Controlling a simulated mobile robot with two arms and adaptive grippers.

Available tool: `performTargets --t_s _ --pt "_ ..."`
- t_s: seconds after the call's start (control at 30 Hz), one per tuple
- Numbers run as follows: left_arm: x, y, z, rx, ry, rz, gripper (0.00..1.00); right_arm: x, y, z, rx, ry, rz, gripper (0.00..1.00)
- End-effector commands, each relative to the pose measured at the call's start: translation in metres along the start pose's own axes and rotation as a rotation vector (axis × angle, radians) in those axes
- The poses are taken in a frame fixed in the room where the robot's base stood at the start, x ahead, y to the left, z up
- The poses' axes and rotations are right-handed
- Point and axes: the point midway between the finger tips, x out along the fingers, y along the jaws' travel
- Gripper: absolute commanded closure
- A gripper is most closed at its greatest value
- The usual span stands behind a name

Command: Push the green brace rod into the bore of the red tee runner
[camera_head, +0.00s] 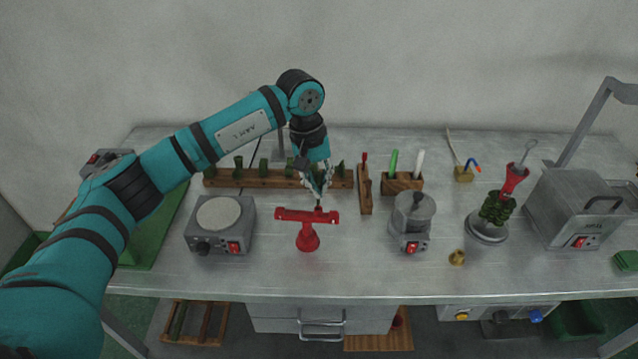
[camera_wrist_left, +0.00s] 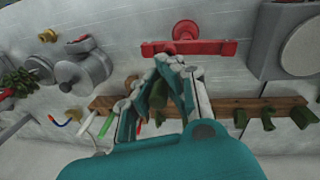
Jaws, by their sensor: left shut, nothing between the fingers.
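The red tee runner (camera_head: 307,216) stands upright on its round base near the middle of the bench, its crossbar level. It also shows in the left wrist view (camera_wrist_left: 212,48). My left gripper (camera_head: 319,206) points down with its fingertips together and empty, just behind the crossbar; whether they touch it I cannot tell. In the left wrist view the fingertips (camera_wrist_left: 173,61) are close to the bar's edge. I cannot make out a green rod at the bore. A bright green stick (camera_head: 394,161) stands in a small wooden block, but I cannot tell whether it is the brace rod. My right gripper is out of view.
A wooden rack (camera_head: 236,180) with several green pieces lies behind the tee. A hot plate (camera_head: 221,222) stands to its left, a grey pot (camera_head: 413,218) to its right. A narrow wooden holder (camera_head: 365,193) stands between.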

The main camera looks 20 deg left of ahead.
Motion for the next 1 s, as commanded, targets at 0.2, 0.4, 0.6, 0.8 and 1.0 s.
performTargets --t_s 0.2,0.4,0.6,0.8,1.0 --pt "-0.0002 -0.0001 0.0000 0.000 0.000 0.000 1.00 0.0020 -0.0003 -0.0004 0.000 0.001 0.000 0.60" --pt "-0.0001 -0.0001 0.0001 0.000 0.000 0.000 1.00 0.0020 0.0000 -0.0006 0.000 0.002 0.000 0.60" --pt "0.0004 -0.0002 0.0001 0.000 0.000 0.000 1.00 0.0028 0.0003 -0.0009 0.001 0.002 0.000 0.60" --pt "0.0012 -0.0003 0.0002 0.000 0.000 0.000 1.00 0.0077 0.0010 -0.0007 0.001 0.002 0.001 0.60" --pt "0.0000 -0.0001 0.0003 0.000 -0.001 0.000 1.00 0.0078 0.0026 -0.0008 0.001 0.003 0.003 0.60"
